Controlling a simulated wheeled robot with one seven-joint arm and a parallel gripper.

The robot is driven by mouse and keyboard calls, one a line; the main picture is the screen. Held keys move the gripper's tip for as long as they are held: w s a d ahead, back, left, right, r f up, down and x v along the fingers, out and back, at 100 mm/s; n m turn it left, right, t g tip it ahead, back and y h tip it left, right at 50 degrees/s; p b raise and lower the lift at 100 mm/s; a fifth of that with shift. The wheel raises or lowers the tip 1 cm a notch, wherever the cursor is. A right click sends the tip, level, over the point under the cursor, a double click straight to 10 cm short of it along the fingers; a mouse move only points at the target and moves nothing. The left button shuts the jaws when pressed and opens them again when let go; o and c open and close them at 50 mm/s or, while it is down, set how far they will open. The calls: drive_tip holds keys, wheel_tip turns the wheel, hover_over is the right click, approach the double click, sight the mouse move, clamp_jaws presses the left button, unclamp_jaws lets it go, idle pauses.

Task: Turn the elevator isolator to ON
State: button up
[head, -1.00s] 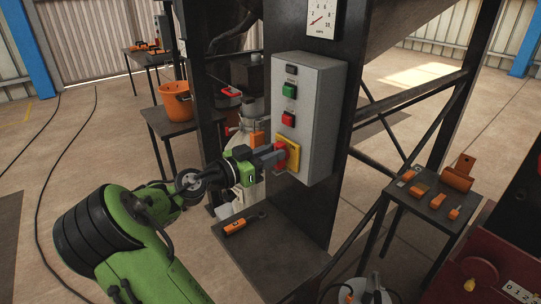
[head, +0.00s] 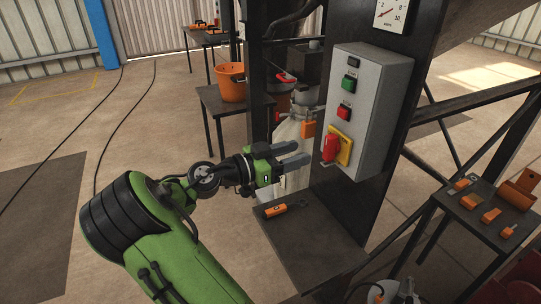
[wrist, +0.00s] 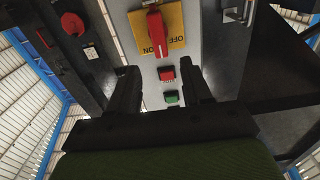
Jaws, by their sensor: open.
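The elevator isolator is a red handle (head: 330,149) on a yellow plate (head: 345,146), low on the grey control box. In the wrist view the red handle (wrist: 156,34) stands lengthwise on the yellow plate (wrist: 176,22), which is seen upside down. The handle's lower end there is beside the word ON; OFF is to its right. My gripper (head: 301,153) is open and empty, left of the handle and apart from it. In the wrist view the two dark fingers (wrist: 160,75) are spread, with the handle beyond them.
A green button (head: 349,84) and a red button (head: 344,113) sit above the isolator on the grey box (head: 380,100). A dark shelf (head: 320,250) below holds an orange-handled tool (head: 285,208). A side table with orange parts (head: 490,214) stands at right.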

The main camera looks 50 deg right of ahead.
drive_tip(key=p+v, duration=0.1)
drive_tip(key=v, duration=0.6)
drive_tip(key=shift+w+a, duration=0.15)
drive_tip(key=shift+a, duration=0.2)
